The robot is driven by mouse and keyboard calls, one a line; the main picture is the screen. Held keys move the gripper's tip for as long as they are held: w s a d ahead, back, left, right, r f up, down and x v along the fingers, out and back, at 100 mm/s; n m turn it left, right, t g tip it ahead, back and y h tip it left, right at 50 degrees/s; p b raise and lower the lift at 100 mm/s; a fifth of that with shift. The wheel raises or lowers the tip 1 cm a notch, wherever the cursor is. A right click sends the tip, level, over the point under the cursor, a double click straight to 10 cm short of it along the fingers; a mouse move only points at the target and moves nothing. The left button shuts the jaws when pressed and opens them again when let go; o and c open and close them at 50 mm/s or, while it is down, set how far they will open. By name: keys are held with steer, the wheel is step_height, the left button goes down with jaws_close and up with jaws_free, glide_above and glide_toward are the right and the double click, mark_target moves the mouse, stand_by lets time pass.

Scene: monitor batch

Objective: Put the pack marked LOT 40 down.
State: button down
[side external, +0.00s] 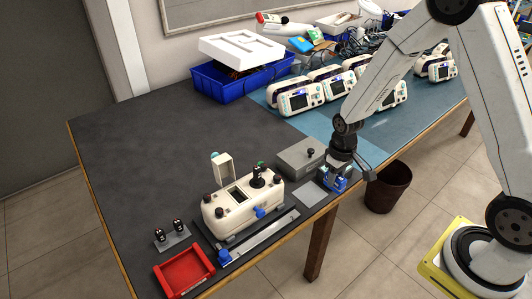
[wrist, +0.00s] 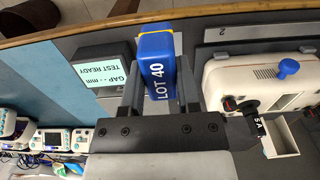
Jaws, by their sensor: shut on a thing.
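The blue pack marked LOT 40 (wrist: 157,68) has a yellow edge at its far end. It sits between the two fingers of my gripper (wrist: 160,85), which is shut on it. In the side view my gripper (side external: 336,172) is low over the front edge of the bench, and the blue pack (side external: 331,184) shows under it. A flat grey plate (side external: 310,194) lies just left of the pack; a grey plate marked 2 (wrist: 222,33) is beside it in the wrist view. I cannot tell whether the pack touches the bench.
A cream device (side external: 240,208) with a raised lid stands left. A red tray (side external: 184,272) is front left; monitors (side external: 300,98) stand behind.

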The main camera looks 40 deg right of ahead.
steer(key=shift+w+d+f, duration=0.15)
steer(key=shift+w+f, duration=1)
steer(key=shift+w, duration=0.25)
steer(key=shift+w+d+f, duration=0.15)
steer(key=shift+w+f, duration=1.05)
steer(key=shift+w, duration=0.15)
steer(key=shift+w+d+f, duration=0.15)
steer(key=shift+w+f, duration=1)
steer(key=shift+w, duration=0.25)
steer(key=shift+f, duration=0.1)
steer(key=shift+w+f, duration=0.2)
steer(key=shift+f, duration=1.55)
steer(key=shift+f, duration=0.15)
steer(key=shift+c, duration=1.6)
jaws_free()
